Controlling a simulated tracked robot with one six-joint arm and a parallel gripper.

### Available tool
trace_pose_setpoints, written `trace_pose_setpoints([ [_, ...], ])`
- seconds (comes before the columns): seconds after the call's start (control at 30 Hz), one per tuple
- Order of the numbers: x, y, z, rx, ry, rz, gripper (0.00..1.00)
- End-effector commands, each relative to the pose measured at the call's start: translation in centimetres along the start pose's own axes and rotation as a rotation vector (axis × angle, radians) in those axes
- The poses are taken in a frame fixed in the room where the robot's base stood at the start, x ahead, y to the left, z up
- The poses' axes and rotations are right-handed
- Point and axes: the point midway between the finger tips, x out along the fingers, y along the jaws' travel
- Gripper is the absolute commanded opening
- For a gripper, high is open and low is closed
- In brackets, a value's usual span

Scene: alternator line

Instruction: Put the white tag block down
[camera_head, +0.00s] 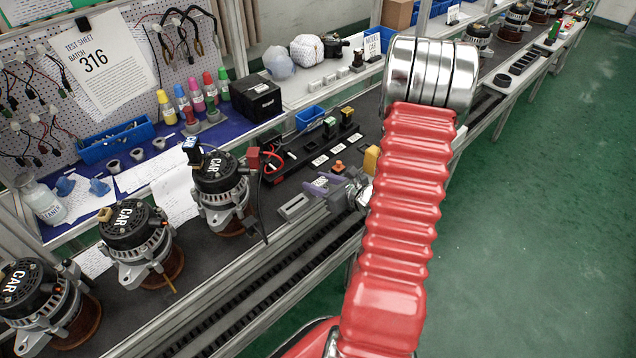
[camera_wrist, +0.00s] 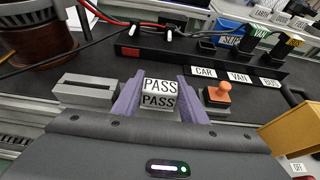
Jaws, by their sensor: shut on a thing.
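The white tag block (camera_wrist: 159,94), lettered PASS on its top and front faces, sits between the two purple fingers of my gripper (camera_wrist: 158,100) in the wrist view. The fingers are shut on its sides. In the head view my gripper (camera_head: 335,188) is over the dark bench top, partly hidden by my red arm, and the block shows small between the fingers (camera_head: 320,182). The block looks upright and low over the bench. I cannot tell whether its underside touches the bench.
A grey slotted block (camera_wrist: 87,90) lies left of the fingers and an orange-knobbed stamp (camera_wrist: 217,96) stands close right. Behind is a black rack (camera_wrist: 190,65) with CAR, VAN and BUS labels. An alternator (camera_head: 222,188) stands left in the head view. A yellow object (camera_wrist: 290,125) is at right.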

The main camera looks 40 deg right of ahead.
Motion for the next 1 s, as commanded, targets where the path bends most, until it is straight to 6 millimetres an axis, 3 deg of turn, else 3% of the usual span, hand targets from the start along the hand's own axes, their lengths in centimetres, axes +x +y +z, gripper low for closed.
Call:
trace_pose_setpoints([
  [0.07,0.1,0.0,-0.2,0.001,0.0,0.0,0.17],
  [0.1,0.1,0.0,-0.1,0.0,0.0,0.0,0.41],
  [0.33,0.0,0.0,-0.1,0.0,0.0,0.0,0.57],
  [0.7,-0.2,-0.1,0.1,0.0,0.0,-0.002,0.57],
  [1.0,-3.7,-0.2,0.1,0.0,0.0,-0.006,0.57],
])
